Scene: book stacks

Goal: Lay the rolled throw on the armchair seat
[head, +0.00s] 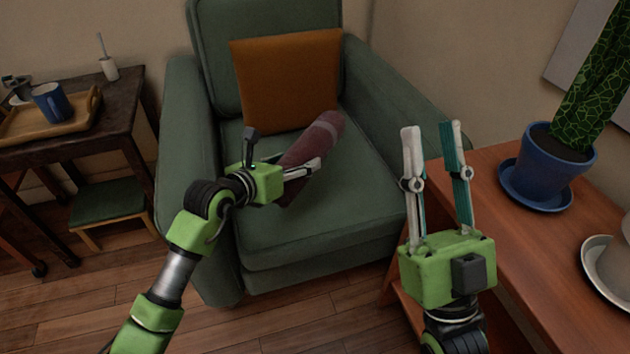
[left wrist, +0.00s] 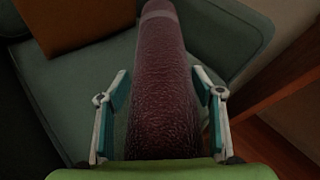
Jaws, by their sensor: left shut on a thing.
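The rolled throw (head: 312,144) is a dark maroon roll with a paler band near its far end. My left gripper (head: 318,166) is shut on it, over the seat of the green armchair (head: 300,230). In the left wrist view the roll (left wrist: 165,85) runs away from me between the two fingers of the left gripper (left wrist: 162,105). I cannot tell whether the roll touches the seat cushion. My right gripper (head: 432,130) is open and empty, pointing up in front of the chair's right arm.
An orange cushion (head: 288,80) leans on the chair's backrest. At right, a wooden table (head: 510,240) holds a blue plant pot (head: 552,165). At left, a dark side table (head: 110,115) holds a tray (head: 75,118) with a blue mug (head: 51,103). The seat's front is clear.

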